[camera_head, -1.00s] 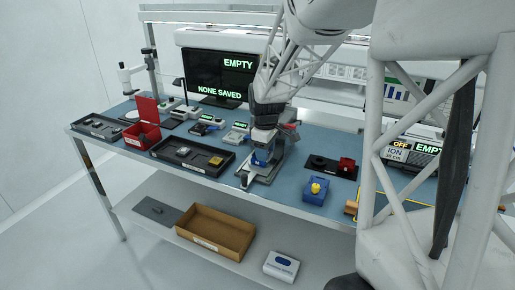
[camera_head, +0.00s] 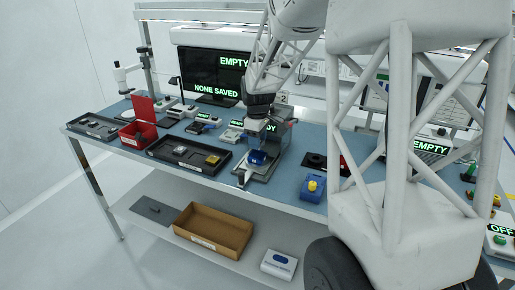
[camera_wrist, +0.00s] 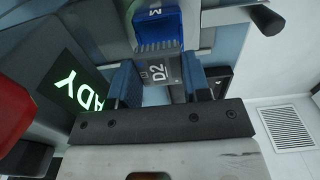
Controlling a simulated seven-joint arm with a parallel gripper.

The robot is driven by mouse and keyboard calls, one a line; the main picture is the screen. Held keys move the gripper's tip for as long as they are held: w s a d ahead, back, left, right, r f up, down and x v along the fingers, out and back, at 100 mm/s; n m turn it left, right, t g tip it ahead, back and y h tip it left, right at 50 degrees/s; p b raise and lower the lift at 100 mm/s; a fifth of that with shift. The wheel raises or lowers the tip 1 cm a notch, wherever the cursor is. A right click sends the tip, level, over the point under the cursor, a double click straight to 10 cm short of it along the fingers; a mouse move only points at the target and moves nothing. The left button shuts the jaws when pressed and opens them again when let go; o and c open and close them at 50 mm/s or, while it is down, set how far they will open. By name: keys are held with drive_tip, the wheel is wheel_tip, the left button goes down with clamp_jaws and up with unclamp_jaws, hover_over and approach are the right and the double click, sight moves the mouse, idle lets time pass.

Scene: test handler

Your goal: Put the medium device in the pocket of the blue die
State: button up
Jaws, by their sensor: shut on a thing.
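The blue die (camera_head: 258,158), marked M, sits in a handler station on the bench. In the wrist view the blue die (camera_wrist: 158,30) shows at the top, with a ribbed recess facing me. My gripper (camera_wrist: 160,88) is shut on a grey device (camera_wrist: 158,72) with a "D2" label, just short of the die in that picture. I cannot tell whether the device touches the die or is inside its pocket. In the head view my gripper (camera_head: 257,143) is right over the die and hides the device.
A black tray (camera_head: 160,158) with small parts stands left of the station. A red bin (camera_head: 138,135) is farther left. A blue block with a yellow knob (camera_head: 312,187) stands to the right. The READY display (camera_wrist: 80,88) is close beside my gripper in the wrist view.

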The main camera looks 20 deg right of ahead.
sight(257, 154)
drive_tip(key=shift+f, duration=0.1)
drive_tip(key=shift+f, duration=1.65)
drive_tip(key=shift+f, duration=0.15)
drive_tip(key=o, duration=0.9)
drive_tip(key=shift+c, duration=0.2)
wheel_tip(257, 154, up, 12)
drive_tip(key=shift+r, duration=0.2)
